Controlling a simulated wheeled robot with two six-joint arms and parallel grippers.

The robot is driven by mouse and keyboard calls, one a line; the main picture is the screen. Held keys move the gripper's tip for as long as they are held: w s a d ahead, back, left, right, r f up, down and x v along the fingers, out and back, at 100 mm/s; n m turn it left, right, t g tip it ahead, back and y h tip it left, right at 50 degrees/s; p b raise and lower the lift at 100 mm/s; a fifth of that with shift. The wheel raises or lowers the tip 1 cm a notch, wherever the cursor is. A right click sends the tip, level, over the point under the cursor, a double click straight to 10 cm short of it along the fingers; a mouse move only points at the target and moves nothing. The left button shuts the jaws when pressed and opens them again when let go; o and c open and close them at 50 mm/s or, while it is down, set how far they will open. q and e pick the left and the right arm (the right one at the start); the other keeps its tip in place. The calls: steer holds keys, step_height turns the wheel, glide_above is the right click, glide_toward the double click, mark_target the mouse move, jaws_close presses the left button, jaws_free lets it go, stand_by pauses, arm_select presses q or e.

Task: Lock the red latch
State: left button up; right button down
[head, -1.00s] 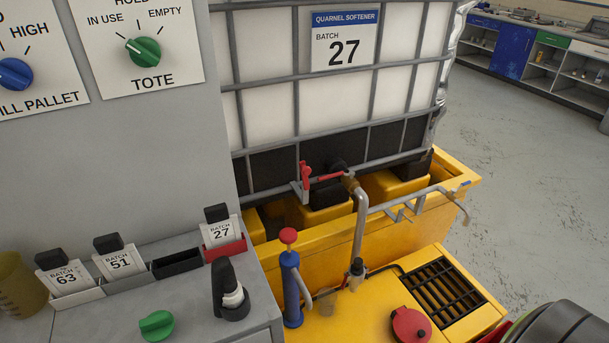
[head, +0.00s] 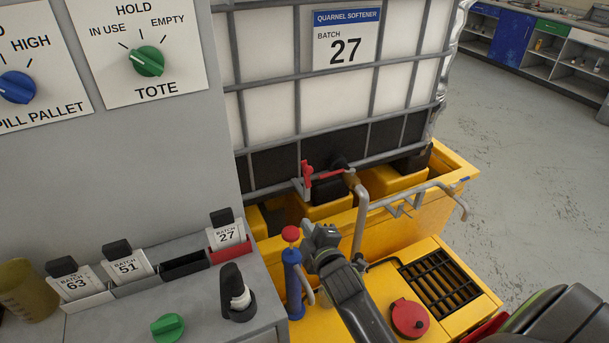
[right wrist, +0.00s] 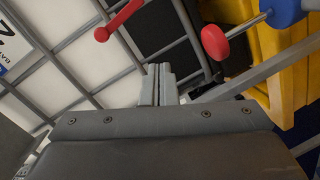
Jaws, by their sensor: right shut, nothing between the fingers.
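The red latch (head: 306,172) is a small upright red piece on a grey bracket at the front of the tote cage. A red lever (head: 330,175) runs from beside it to the outlet valve. My right gripper (head: 318,232) is in front of and below the latch, apart from it, beside the blue pump. In the right wrist view its fingers (right wrist: 158,72) are together and empty. A red bar-shaped part (right wrist: 119,20) shows beyond them there; I cannot tell whether it is latch or lever. My left gripper is not in view.
The blue hand pump (head: 293,280) with a red knob (head: 290,233) stands close left of my right gripper. A grey pipe (head: 361,222) drops from the valve. The yellow spill pallet (head: 455,225) lies below. A counter (head: 100,325) with batch cards is at left.

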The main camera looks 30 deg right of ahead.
mark_target(305, 176)
step_height(305, 176, up, 8)
steer(key=n+t, duration=0.1)
steer(key=shift+a+t, duration=0.2)
steer(key=shift+t, duration=0.2)
steer(key=shift+w, duration=0.2)
steer(key=w+d+f+p, duration=0.1)
steer(key=w+d, duration=0.4)
steer(key=w, duration=0.5)
steer(key=shift+w+f+p, duration=0.15)
steer(key=shift+f+p, duration=0.1)
steer(key=shift+p, duration=0.05)
steer(key=shift+w+d, duration=0.1)
